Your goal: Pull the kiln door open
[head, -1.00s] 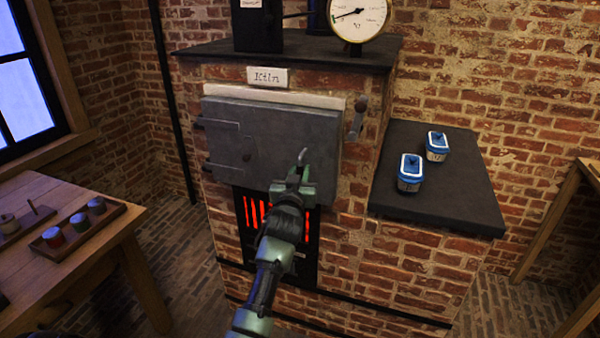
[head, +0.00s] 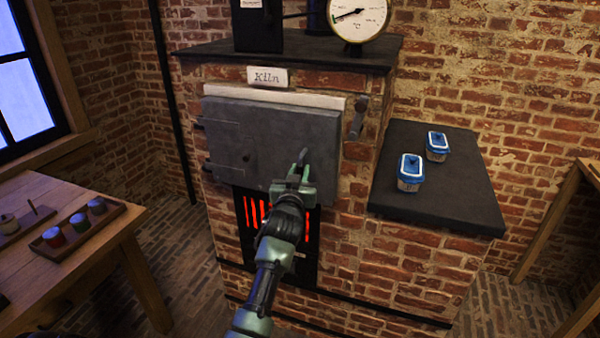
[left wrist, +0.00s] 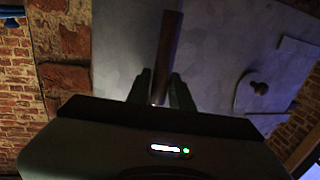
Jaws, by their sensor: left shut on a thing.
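The kiln door (head: 265,140) is a flat grey metal plate on the front of the brick kiln, hinged on its left side. It looks shut or nearly so. Its upright bar handle (head: 303,156) is near the lower right of the door. My left gripper (head: 299,173) is shut on the handle, whose top sticks out above the fingers. In the left wrist view, the fingers (left wrist: 162,92) close around the dark handle bar (left wrist: 168,50), with the grey door (left wrist: 215,50) behind. A lever latch (head: 358,118) hangs on the brick frame just right of the door. My right gripper is not in view.
Red glowing grates (head: 250,212) lie below the door. A wooden table (head: 100,250) with a tray of small pots is at left. Floor between table and kiln is clear.

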